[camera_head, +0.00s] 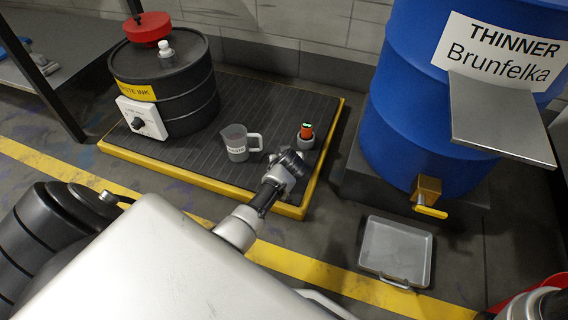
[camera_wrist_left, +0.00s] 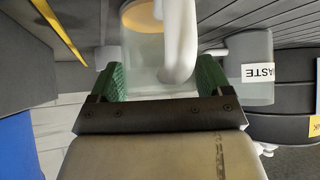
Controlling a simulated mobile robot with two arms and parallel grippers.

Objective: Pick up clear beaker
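A clear beaker (camera_wrist_left: 145,62) with a pale handle (camera_wrist_left: 178,40) and a tan disc at its upper end in the picture fills the middle of the left wrist view. My left gripper (camera_wrist_left: 160,82) has a green-padded finger on each side of it, and both seem to touch its walls. In the head view my left gripper (camera_head: 287,163) is over the front right part of the black platform, and the clear beaker is hard to make out there.
A grey jug labelled WASTE (camera_head: 236,143) stands just left of my left gripper. An orange device in a grey holder (camera_head: 306,142) is close behind it. A waste ink drum (camera_head: 180,85) stands left, a blue thinner drum (camera_head: 400,110) right. A metal tray (camera_head: 396,250) lies on the floor.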

